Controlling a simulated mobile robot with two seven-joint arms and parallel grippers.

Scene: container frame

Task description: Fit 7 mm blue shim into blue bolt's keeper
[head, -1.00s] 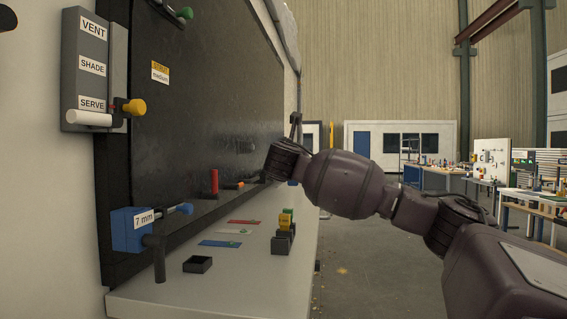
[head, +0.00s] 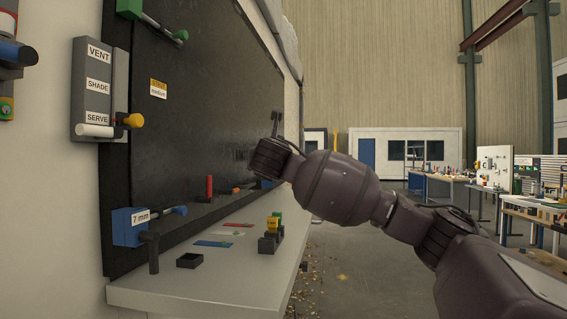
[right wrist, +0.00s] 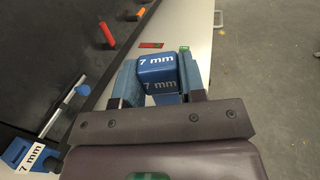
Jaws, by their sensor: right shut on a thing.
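The 7 mm blue shim (right wrist: 157,70) is a blue block with "7 mm" on two faces. My right gripper (right wrist: 158,62) is shut on it, with a finger on each side. In the head view my right arm hides the gripper and the shim. The blue bolt (head: 130,226) is at the dark panel's lower left corner, with a blue body, a "7 mm" label and a rod with a blue end. It also shows at lower left in the right wrist view (right wrist: 14,152), apart from the shim. I cannot make out the keeper's opening. My left gripper is not in view.
A pale shelf (head: 190,285) runs below the dark panel (head: 205,100). It carries a small black open box (head: 190,261), flat coloured cards and a dark holder (head: 268,243) with coloured blocks. A green bolt (head: 130,8) and a VENT/SHADE/SERVE selector (head: 97,88) are higher up.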

